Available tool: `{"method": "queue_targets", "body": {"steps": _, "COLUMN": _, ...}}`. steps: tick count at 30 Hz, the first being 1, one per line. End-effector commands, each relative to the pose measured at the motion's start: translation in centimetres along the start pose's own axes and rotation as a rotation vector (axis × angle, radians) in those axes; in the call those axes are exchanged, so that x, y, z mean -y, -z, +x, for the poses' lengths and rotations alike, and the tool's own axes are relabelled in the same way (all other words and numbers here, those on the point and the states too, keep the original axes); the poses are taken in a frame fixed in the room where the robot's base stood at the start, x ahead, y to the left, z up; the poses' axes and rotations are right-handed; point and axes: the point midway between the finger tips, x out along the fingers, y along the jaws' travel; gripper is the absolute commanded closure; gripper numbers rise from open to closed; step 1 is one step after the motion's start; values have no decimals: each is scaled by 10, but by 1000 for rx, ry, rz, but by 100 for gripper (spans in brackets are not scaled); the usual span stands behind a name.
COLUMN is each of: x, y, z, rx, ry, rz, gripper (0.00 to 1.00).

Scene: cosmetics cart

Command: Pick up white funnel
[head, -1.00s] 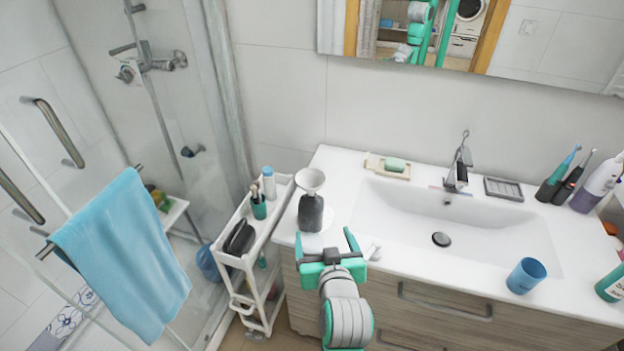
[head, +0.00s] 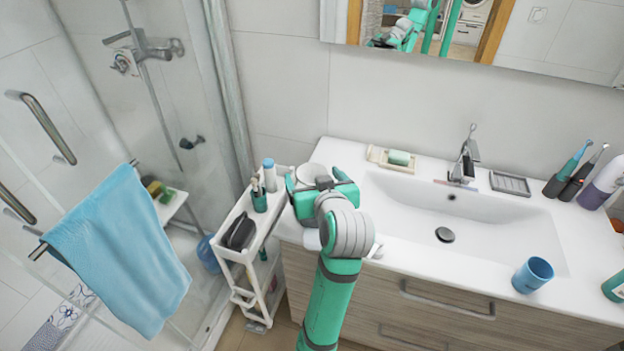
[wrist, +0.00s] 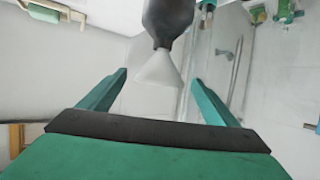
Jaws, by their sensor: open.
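The white funnel (head: 308,173) stands at the left end of the sink counter, partly hidden behind my gripper in the head view.
A soap dish (head: 378,158) with green soap sits behind the basin (head: 400,215). A blue cup (head: 533,275) stands at the right front. A white cart (head: 245,258) with toiletries stands left of the counter. A blue towel (head: 120,250) hangs further left.

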Motion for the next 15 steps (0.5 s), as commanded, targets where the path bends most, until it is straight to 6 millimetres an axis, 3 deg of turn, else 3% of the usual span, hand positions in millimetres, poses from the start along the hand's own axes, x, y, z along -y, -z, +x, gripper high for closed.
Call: {"method": "queue_targets", "body": {"steps": 15, "x": 2, "y": -1, "z": 53, "rx": 1, "ry": 5, "rz": -2, "gripper": 17}}
